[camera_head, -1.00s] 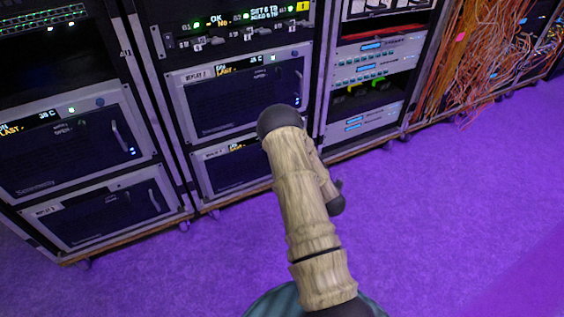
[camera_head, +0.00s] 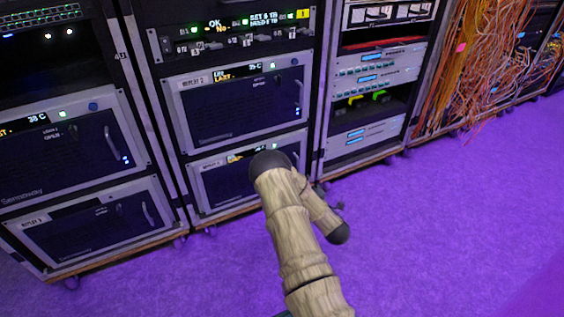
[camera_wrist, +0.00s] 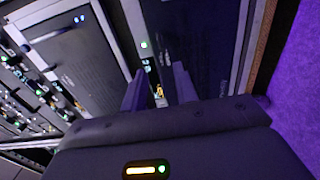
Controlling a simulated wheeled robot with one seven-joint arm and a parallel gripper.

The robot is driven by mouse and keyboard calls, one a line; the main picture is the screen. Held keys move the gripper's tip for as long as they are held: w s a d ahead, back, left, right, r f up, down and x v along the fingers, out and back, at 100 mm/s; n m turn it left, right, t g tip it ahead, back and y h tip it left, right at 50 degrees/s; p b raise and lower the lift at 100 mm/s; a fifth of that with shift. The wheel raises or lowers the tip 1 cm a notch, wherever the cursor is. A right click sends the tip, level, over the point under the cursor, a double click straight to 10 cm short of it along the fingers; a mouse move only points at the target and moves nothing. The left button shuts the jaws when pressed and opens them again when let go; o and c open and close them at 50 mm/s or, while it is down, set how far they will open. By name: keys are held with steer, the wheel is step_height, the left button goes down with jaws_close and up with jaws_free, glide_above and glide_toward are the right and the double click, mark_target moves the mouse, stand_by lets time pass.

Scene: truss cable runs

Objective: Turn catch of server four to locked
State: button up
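My gripper (camera_wrist: 159,78) shows in the wrist view with its two dark fingers apart and nothing visibly held between them. It points at a dark server front (camera_wrist: 205,45), and a small yellow-lit display (camera_wrist: 159,92) shows between the fingers. In the head view my arm hides part of the lower middle server (camera_head: 222,185); the gripper itself is not clear there. The upper middle server (camera_head: 240,110) has a handle, a display and small panel lettering. I cannot make out which unit is server four, nor how its catch is turned.
Left-rack servers (camera_head: 75,150) stand beside the middle rack. A rack with lit grey units (camera_head: 375,65) is to the right, with hanging orange cables (camera_head: 470,60) beyond. The purple floor (camera_head: 450,240) is clear in front. Another server (camera_wrist: 70,60) shows in the wrist view.

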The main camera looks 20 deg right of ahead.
steer(key=w+b, duration=0.7)
steer(key=w, duration=0.8)
steer(key=shift+a, duration=0.3)
steer(key=shift+w, duration=0.1)
steer(key=shift+c, duration=0.3)
jaws_close()
